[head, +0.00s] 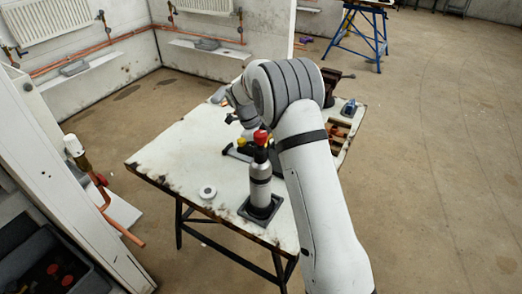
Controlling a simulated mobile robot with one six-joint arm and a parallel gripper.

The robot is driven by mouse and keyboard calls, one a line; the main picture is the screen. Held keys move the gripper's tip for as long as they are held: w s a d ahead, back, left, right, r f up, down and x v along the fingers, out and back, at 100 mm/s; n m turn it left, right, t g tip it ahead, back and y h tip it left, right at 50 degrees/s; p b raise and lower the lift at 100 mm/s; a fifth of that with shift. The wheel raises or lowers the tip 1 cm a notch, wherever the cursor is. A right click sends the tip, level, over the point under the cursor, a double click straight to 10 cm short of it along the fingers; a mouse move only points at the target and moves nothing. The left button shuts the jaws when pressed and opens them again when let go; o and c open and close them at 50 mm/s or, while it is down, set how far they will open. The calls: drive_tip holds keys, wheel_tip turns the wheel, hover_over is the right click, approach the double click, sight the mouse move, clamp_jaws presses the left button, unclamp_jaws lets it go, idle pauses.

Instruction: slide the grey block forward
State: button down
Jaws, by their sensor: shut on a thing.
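My arm reaches over a worn white table (180,150) from the lower right. My gripper (232,119) is small and partly hidden by my wrist, low over the far middle of the table. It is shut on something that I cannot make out. I cannot pick out the grey block for certain; my arm covers part of the table. A grey canister (260,185) with a red cap stands upright in a dark square base near the table's front edge, closer to the camera than my gripper.
A black and yellow tool (238,150) lies just behind the canister. A dark vise (331,82) and a blue tool (348,108) are at the right. The table's left part is clear. Copper pipes and radiators (57,18) line the wall.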

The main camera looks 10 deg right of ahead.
drive_tip(key=shift+s+d, duration=0.25)
drive_tip(key=shift+d, duration=0.05)
drive_tip(key=c, duration=1.1)
unclamp_jaws()
drive_tip(key=shift+s, duration=0.1)
drive_tip(key=v, duration=0.7)
drive_tip(key=shift+a+r, duration=0.15)
drive_tip(key=shift+r, duration=0.2)
